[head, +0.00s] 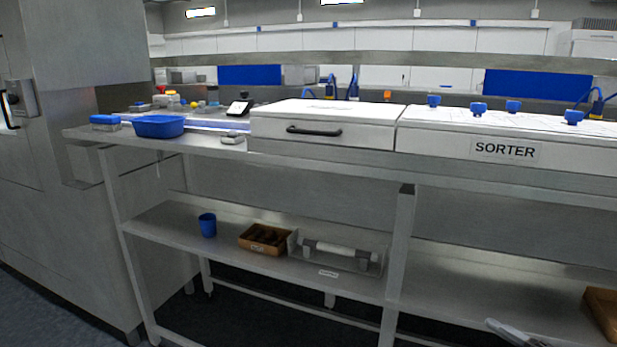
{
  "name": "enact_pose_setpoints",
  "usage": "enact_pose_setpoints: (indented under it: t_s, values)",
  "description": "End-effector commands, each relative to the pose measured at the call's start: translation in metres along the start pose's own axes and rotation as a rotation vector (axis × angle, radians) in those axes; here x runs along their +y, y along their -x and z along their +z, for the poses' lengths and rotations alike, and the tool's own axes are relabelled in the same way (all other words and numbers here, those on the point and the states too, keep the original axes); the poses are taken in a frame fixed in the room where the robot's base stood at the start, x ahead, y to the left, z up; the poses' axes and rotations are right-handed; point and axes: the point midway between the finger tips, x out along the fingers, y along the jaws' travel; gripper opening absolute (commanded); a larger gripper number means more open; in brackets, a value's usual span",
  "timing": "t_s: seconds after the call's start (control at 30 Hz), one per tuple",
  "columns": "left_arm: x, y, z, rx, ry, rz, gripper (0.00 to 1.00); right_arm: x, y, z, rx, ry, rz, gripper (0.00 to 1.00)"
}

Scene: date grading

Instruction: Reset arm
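I see neither of my grippers clearly in the head view. The task names only my arm, and no arm of mine can be made out for certain. A pale grey long thing (515,333) shows at the bottom right, cut off by the frame edge. I cannot tell what it is.
A steel bench carries a white sorter (505,150), a lidded white box (322,125) with a black handle, and a blue bowl (158,126). A blue cup (208,225) and a brown box (265,239) stand on the lower shelf (160,220). A steel cabinet (85,200) stands left.

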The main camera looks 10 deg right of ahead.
Motion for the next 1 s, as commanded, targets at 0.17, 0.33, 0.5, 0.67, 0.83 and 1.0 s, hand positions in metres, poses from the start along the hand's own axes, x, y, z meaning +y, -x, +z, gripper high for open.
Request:
enact_pose_setpoints:
  t_s: [0.17, 0.33, 0.5, 0.67, 0.83, 1.0]
  values:
    - [0.0, 0.0, 0.0, -0.001, 0.0, 0.0, 0.0, -0.104, 0.008, -0.041, -0.206, -0.461, -0.045, 0.62]
    - [0.0, 0.0, 0.0, -0.001, 0.0, -0.001, 0.0, -0.179, 0.013, -0.102, -0.375, -0.865, -0.108, 0.62]
    - [-0.001, 0.0, 0.0, -0.001, -0.001, -0.001, 0.0, -0.217, 0.014, -0.156, -0.48, -1.134, -0.163, 0.62]
    - [-0.001, 0.0, 0.0, -0.001, -0.001, -0.001, 0.0, -0.228, 0.014, -0.177, -0.517, -1.232, -0.187, 0.62]
    - [-0.001, 0.0, 0.0, -0.001, -0.001, -0.001, 0.0, -0.229, 0.014, -0.178, -0.518, -1.234, -0.188, 0.62]
    - [-0.001, 0.0, 0.0, -0.001, -0.001, -0.001, 0.0, -0.229, 0.014, -0.178, -0.518, -1.234, -0.188, 0.62]
